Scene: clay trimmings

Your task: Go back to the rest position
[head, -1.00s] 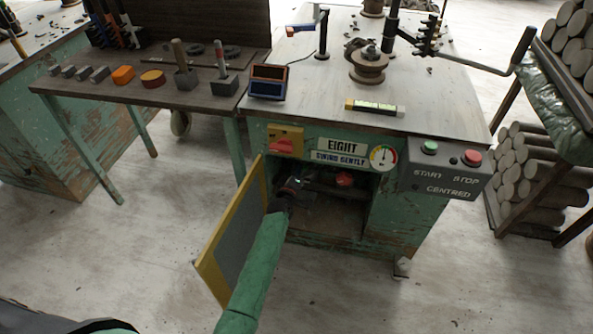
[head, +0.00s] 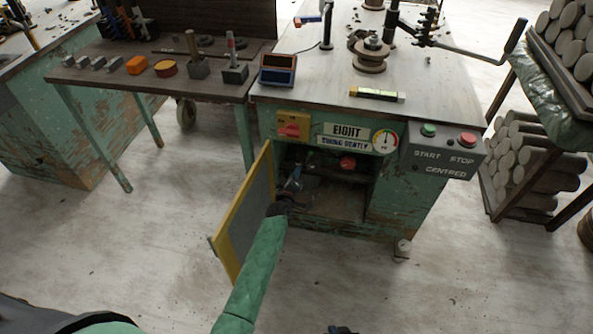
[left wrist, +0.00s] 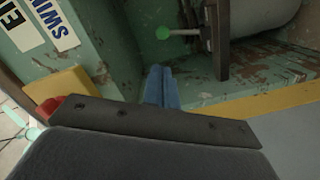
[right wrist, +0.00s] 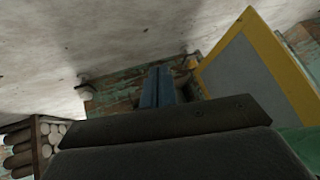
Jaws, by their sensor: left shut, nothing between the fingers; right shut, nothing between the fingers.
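My left gripper (head: 293,184) is at the open front of the green machine cabinet (head: 330,227), just right of its swung-open yellow-edged door (head: 243,215). My right gripper (head: 342,329) barely shows at the bottom edge of the head view, low over the floor. In the right wrist view its blue fingers (right wrist: 158,86) are together and empty, with the door's panel (right wrist: 250,70) to their right.
The cabinet holds a red knob (head: 347,162). Above it are a yellow switch plate (head: 293,124), a gauge (head: 385,140) and a start/stop box (head: 440,160). A side bench (head: 120,82) with blocks stands left. Stacked logs (head: 530,165) are at the right. The front floor is clear.

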